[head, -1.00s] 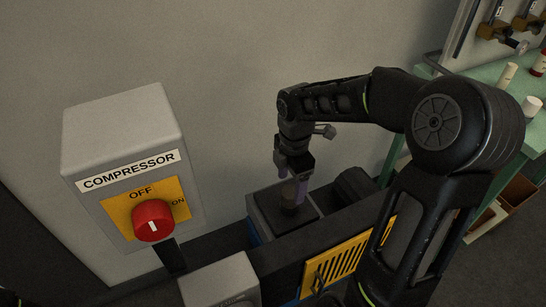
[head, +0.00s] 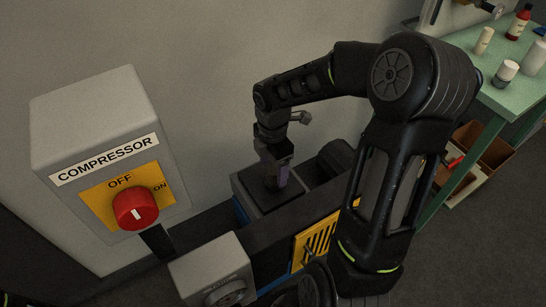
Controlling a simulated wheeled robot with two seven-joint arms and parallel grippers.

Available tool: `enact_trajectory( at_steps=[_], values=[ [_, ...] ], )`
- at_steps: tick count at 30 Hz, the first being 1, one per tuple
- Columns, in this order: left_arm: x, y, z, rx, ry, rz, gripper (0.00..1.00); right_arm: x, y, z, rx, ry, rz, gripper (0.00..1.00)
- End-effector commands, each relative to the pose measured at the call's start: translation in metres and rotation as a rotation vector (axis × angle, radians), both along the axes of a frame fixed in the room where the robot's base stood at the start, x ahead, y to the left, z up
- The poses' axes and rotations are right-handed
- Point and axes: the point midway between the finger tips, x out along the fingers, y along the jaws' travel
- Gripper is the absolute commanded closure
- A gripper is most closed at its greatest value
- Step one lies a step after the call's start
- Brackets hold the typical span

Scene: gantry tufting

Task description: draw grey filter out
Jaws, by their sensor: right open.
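My right gripper (head: 275,174) points down over the dark top of a box-shaped housing (head: 251,190) in the head view. The gripper and the dim light hide most of that spot, so contact cannot be made out.
The compressor switch box (head: 95,120) stands at the left, its red knob (head: 136,208) at OFF. A grey box (head: 212,270) and a yellow slotted panel (head: 316,246) lie in front. A green table (head: 510,98) with bottles stands at the right. The wall is close behind.

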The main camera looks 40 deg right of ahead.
Motion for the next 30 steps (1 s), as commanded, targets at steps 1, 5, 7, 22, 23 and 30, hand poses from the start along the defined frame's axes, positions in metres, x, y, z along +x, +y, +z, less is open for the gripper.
enact_trajectory(
  at_steps=[1,5,7,22,23,30],
  values=[
    [0.000,0.000,-0.001,0.000,0.000,0.000,0.64,0.000,0.000,-0.008,0.001,0.003,0.001,0.29],
    [0.000,0.000,-0.001,0.000,0.000,0.000,0.64,0.000,0.000,-0.019,0.000,0.002,-0.001,0.29],
    [0.000,0.000,-0.001,0.000,0.000,0.000,0.64,-0.001,0.000,-0.022,0.000,0.002,0.000,0.29],
    [0.000,0.000,-0.001,0.000,0.000,0.000,0.64,0.000,0.000,-0.022,0.000,0.000,0.000,0.48],
    [0.000,0.000,-0.001,0.000,0.000,0.000,0.64,0.000,0.000,-0.022,0.000,0.000,0.000,0.50],
    [0.000,0.000,-0.001,0.000,0.000,0.000,0.64,0.000,0.000,-0.022,0.000,0.000,0.000,0.70]
  ],
)
